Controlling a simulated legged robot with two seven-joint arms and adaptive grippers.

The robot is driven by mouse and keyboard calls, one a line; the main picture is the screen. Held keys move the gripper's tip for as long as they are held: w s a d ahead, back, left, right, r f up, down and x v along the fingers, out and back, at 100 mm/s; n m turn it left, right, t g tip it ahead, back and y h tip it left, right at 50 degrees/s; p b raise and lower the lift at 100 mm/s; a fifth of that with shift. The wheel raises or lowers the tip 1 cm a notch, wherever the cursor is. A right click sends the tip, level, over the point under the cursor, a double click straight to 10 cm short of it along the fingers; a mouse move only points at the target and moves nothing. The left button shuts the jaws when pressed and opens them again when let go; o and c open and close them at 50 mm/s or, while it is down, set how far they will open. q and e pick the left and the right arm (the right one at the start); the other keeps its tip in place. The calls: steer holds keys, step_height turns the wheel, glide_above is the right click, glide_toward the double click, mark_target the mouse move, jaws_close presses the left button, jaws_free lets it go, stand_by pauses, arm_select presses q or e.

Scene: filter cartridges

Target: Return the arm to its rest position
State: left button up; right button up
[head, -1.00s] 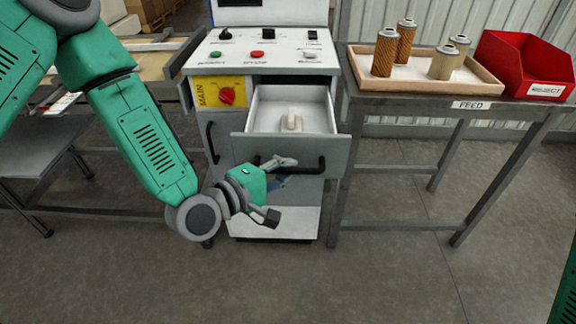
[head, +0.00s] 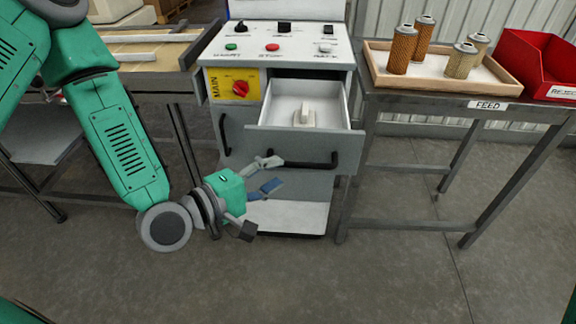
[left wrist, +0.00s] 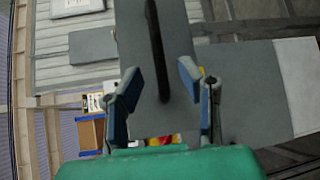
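My left arm reaches down from the upper left in the head view. Its gripper (head: 273,175) is open and empty, just left of and below the black handle (head: 297,163) of the open drawer (head: 310,138). One finger looks close to the handle's left end in the picture; I cannot tell whether they touch. In the left wrist view the two fingers (left wrist: 160,88) stand wide apart, with the black drawer handle (left wrist: 157,50) showing beyond them between the tips. My right gripper is not in view.
The control cabinet (head: 275,42) has its upper drawer out, with a small pale block (head: 304,116) inside. On the right, the feed table (head: 430,100) holds a tray (head: 500,76) of several filter cartridges and a red bin (head: 530,60). Another table (head: 160,80) stands left, behind my arm.

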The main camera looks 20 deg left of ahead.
arm_select(q)
steer(key=shift+s+a, duration=0.15)
steer(key=shift+s, duration=0.15)
steer(key=s+f+m+g+y, duration=0.3)
steer(key=s+f+m+g, duration=0.35)
steer(key=f, duration=0.65)
steer(key=s+a+f+m+g+y, duration=0.2)
steer(key=s+a+f+m+g, duration=0.1)
steer(key=s, duration=0.4)
steer(key=s+a+f+m+g+y, duration=0.3)
steer(key=s+a+f+m+g, duration=0.1)
steer(key=s, duration=0.4)
step_height(320, 180, down, 3)
steer(key=a+m, duration=0.1)
steer(key=a, duration=0.1)
steer(key=shift+s+a+r, duration=0.15)
steer(key=shift+s+a, duration=0.1)
steer(key=shift+a, duration=0.1)
steer(key=shift+w, duration=0.15)
